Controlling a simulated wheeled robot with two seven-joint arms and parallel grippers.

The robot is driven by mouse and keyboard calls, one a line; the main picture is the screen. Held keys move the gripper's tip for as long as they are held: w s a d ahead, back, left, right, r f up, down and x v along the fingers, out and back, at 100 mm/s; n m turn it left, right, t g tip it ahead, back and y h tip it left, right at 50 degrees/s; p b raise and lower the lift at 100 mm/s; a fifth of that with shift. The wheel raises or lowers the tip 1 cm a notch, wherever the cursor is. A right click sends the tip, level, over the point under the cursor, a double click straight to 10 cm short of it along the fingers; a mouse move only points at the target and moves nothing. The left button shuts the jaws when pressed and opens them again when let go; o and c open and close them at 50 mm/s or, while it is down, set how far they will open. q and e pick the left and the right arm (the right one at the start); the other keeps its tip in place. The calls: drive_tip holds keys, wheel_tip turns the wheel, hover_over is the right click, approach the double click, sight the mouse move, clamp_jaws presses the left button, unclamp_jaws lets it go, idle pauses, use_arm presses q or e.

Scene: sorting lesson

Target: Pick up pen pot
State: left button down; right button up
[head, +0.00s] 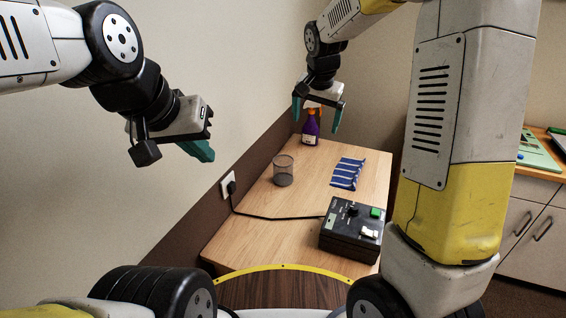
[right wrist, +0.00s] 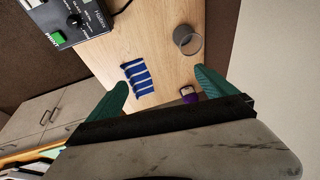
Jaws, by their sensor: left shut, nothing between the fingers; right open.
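The pen pot (head: 283,170) is a grey, see-through round cup. It stands upright on the wooden table (head: 262,222), near the wall side, and looks empty of pens. In the right wrist view the pot (right wrist: 187,40) stands beyond the fingertips, towards the right finger. My right gripper (head: 318,112) is open with green fingers, above the far end of the table, apart from the pot. Its fingers also show in the right wrist view (right wrist: 163,82). My left gripper (head: 202,151) is shut and empty, in the air left of the table by the wall.
A purple bottle with an orange top (head: 310,128) stands at the table's far end, below my right gripper. A blue-and-white striped cloth-like piece (head: 347,173) lies right of the pot. A black control box (head: 352,229) with a cable sits at the near right.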

drive_tip(key=m+h, duration=0.1)
hover_over(285, 169)
drive_tip(key=s+d, duration=0.3)
drive_tip(key=d, duration=0.1)
wheel_tip(285, 169, down, 9)
drive_tip(key=shift+m+h, duration=0.8)
drive_tip(key=w+a+f, duration=0.1)
drive_tip(key=w+f, duration=0.1)
drive_tip(key=f, duration=0.4)
drive_tip(key=w+a+f, duration=0.1)
drive_tip(key=w+f, duration=0.2)
drive_tip(key=f, duration=0.4)
drive_tip(key=w+a+f, duration=0.2)
drive_tip(key=w+f, duration=0.1)
drive_tip(key=f, duration=0.4)
drive_tip(key=shift+s, duration=0.1)
drive_tip(key=shift+c, duration=0.3)
drive_tip(key=c, duration=1.5)
